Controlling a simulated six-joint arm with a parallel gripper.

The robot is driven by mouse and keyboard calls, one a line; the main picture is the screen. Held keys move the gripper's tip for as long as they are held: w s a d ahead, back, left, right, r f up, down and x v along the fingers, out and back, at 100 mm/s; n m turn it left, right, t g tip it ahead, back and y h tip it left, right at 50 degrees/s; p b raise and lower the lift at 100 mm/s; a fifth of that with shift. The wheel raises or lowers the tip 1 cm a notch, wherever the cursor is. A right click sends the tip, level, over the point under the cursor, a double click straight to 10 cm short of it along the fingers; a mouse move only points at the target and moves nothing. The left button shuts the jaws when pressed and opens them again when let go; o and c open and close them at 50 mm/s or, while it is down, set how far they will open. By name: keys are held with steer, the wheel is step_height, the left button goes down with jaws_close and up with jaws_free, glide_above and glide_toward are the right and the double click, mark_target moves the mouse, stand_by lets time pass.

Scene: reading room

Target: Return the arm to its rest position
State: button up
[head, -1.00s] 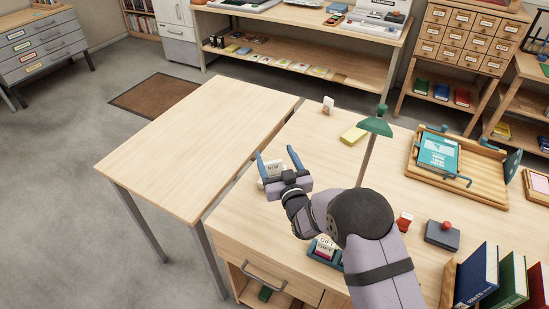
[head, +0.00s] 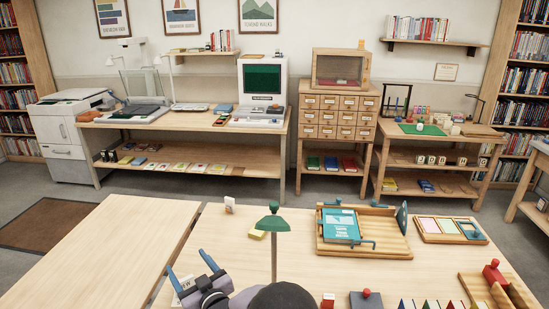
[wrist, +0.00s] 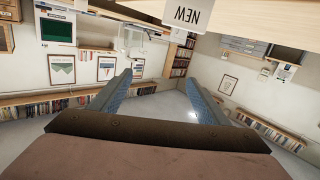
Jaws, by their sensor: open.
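My gripper (head: 187,262) is at the bottom left of the head view, low over the front table's left part. Its two blue fingers are spread apart, and nothing shows between them in the wrist view (wrist: 158,80). A small white card marked NEW (head: 187,284) shows behind the fingers in the head view. In the wrist view, the card (wrist: 187,14) appears upside down near the top, apart from the fingers. Most of my arm is below the head view's edge.
A wooden tray (head: 385,243) with a teal book (head: 341,224) lies further right. The left table (head: 105,250) is bare.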

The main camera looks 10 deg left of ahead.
steer(key=s+d+f+g+h+p, duration=0.1)
steer(key=s+d+g+h, duration=0.3)
steer(key=d, duration=0.8)
steer(key=s+d+m+g+h+p, duration=0.1)
steer(key=s+d+h, duration=0.3)
steer(key=d, duration=0.7)
steer(key=s+d+f+g+h, duration=0.1)
steer(key=s+d+g+h, duration=0.15)
steer(key=s+d, duration=0.65)
steer(key=s+d+f+m+g+h+b, duration=0.1)
steer(key=s+d+m+g, duration=0.4)
steer(key=d, duration=0.9)
steer(key=s+m+b, duration=0.1)
steer(key=s+m, duration=0.2)
steer(key=s, duration=0.2)
steer(key=shift+s+f+m, duration=0.3)
steer(key=shift+s+f, duration=0.05)
steer(key=shift+f, duration=0.05)
